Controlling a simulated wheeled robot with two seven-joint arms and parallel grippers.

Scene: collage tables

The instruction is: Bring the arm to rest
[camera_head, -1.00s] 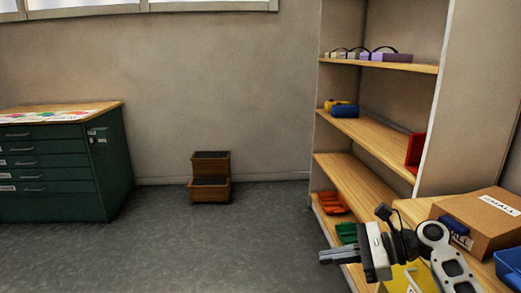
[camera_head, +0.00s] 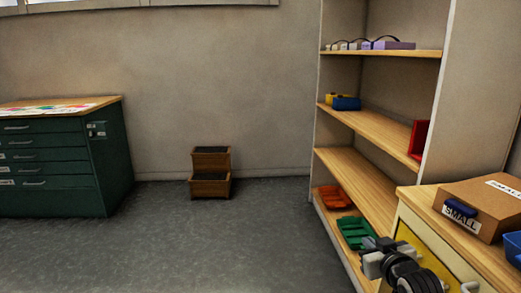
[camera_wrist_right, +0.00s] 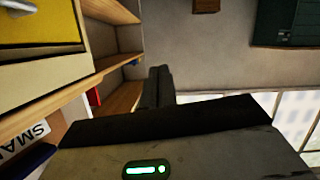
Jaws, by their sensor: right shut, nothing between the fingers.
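My right gripper (camera_head: 371,244) is low at the right in the head view, in front of the shelf unit and beside the cabinet. Its arm is strongly foreshortened there. In the wrist view its dark fingers (camera_wrist_right: 158,86) lie together with nothing between them. My left gripper is in neither view.
A shelf unit (camera_head: 365,180) stands at the right, with green bins (camera_head: 355,232) and orange bins (camera_head: 333,197) low down. A cabinet with a yellow panel (camera_head: 422,256) carries a cardboard box (camera_head: 490,200) labelled SMALL. Green drawers (camera_head: 60,160) stand left. Brown steps (camera_head: 210,175) stand by the wall; the middle floor is clear.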

